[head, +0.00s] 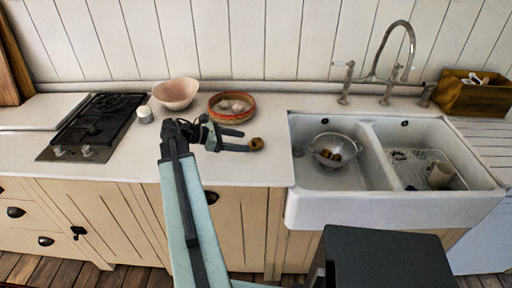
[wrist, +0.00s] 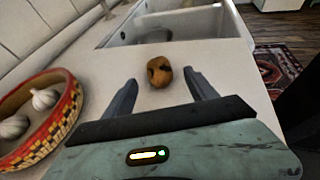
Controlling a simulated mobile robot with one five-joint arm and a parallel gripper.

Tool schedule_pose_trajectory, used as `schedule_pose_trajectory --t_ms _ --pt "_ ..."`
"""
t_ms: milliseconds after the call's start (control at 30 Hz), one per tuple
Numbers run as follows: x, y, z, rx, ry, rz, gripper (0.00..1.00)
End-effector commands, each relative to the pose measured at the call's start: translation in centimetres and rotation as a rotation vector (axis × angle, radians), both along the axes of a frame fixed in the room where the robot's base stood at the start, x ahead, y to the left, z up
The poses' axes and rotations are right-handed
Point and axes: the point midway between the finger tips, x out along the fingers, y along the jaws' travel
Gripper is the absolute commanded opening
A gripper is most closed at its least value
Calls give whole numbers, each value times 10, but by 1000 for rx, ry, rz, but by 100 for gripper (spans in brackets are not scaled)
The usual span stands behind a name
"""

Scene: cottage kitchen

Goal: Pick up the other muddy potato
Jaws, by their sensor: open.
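A brown potato with dark muddy patches (wrist: 159,71) lies on the white counter, just beyond and between my open fingertips in the wrist view. It also shows in the head view (head: 256,143), left of the sink. My gripper (head: 244,140) is open and empty, low over the counter, its fingers (wrist: 160,88) pointing toward the potato. A metal colander (head: 318,147) stands in the left sink basin with brown round items (head: 331,155) in it, likely potatoes.
A red and yellow patterned basket (wrist: 63,126) with garlic bulbs (wrist: 45,98) stands close to my gripper's left. The sink edge (head: 290,150) is beyond the potato. A pink bowl (head: 175,93), a small white jar (head: 145,114) and a black hob (head: 95,125) are farther left.

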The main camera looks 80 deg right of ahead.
Motion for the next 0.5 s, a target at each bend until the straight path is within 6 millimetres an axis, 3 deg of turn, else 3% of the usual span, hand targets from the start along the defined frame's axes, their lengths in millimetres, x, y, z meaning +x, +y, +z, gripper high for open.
schedule_pose_trajectory --t_ms 300,500 --pt "-39 -19 -18 0 0 -2 66" --pt "-43 -21 -17 0 0 0 66"
